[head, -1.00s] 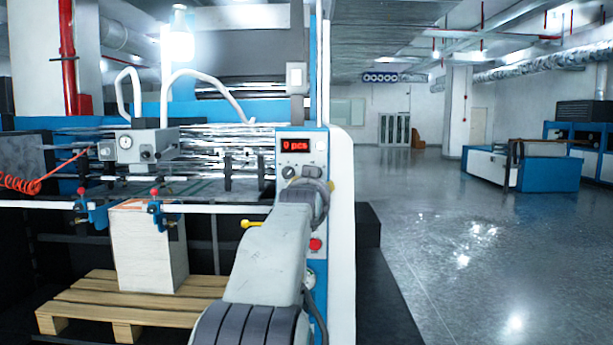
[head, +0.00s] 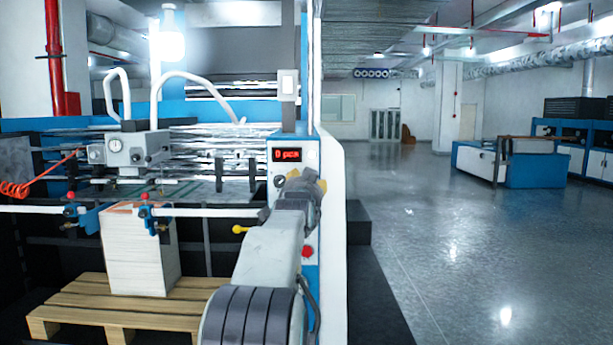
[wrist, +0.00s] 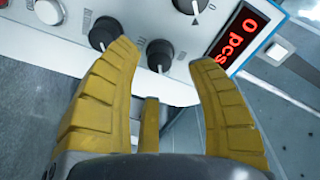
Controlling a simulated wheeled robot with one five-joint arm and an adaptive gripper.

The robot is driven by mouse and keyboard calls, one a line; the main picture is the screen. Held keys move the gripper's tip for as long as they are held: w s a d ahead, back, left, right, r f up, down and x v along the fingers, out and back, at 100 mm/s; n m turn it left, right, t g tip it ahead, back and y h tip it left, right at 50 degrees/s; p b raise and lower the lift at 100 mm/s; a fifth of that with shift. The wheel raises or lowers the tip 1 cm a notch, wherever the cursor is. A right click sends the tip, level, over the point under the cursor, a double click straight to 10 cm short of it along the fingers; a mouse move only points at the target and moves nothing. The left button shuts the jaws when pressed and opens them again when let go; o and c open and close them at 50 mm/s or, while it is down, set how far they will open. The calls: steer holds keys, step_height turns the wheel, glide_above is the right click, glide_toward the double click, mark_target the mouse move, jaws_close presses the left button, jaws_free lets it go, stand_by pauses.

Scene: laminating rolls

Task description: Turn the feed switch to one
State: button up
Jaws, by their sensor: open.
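The control panel (head: 284,141) has a red display (head: 287,155) reading "0 pcs". The display also shows in the wrist view (wrist: 237,39). That view shows a black knob (wrist: 104,33) near the left fingertip, a second black knob (wrist: 160,54) between the fingertips, and a third knob (wrist: 193,5) at the top edge. I cannot tell which one is the feed switch; no label for it is readable. My gripper (wrist: 165,58) is open and empty, its yellow fingers pointing at the panel. In the head view my gripper (head: 305,180) covers part of the panel.
A red button (head: 307,251) sits lower on the panel, beside my arm. A yellow-tipped lever (head: 239,229) sticks out to the left. A paper stack (head: 140,255) stands on a wooden pallet (head: 75,318) at left. Open floor (head: 430,250) lies to the right.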

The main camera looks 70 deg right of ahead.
steer(key=shift+p+x, duration=0.6)
steer(key=shift+x, duration=0.9)
steer(key=shift+c, duration=0.4)
jaws_close()
